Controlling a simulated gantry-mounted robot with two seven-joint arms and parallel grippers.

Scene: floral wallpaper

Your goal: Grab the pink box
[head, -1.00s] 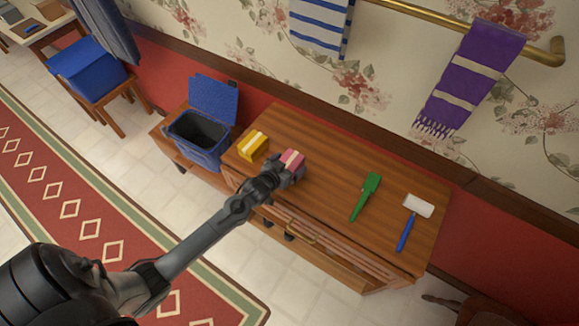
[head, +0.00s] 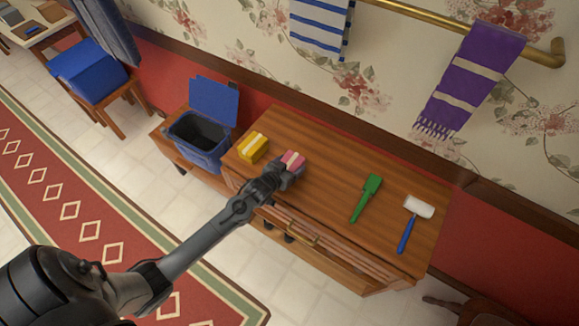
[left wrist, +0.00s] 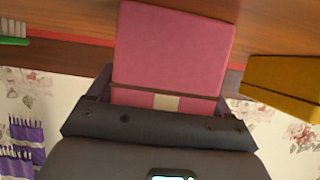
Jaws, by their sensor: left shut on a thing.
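The pink box (head: 292,159) has a pale stripe and is at the left part of the wooden dresser top. My left gripper (head: 284,172) is shut on the pink box, with its fingers on the box's sides. In the left wrist view the pink box (left wrist: 172,45) fills the space between the fingers, and its lower part is hidden by the gripper. I cannot tell whether the box touches the dresser top. My right gripper is not in view.
A yellow box (head: 253,148) stands just left of the pink one. A blue open-lidded bin (head: 205,150) is further left. A green brush (head: 366,197) and a blue-handled roller (head: 408,232) lie to the right on the dresser (head: 325,185). Towels hang above.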

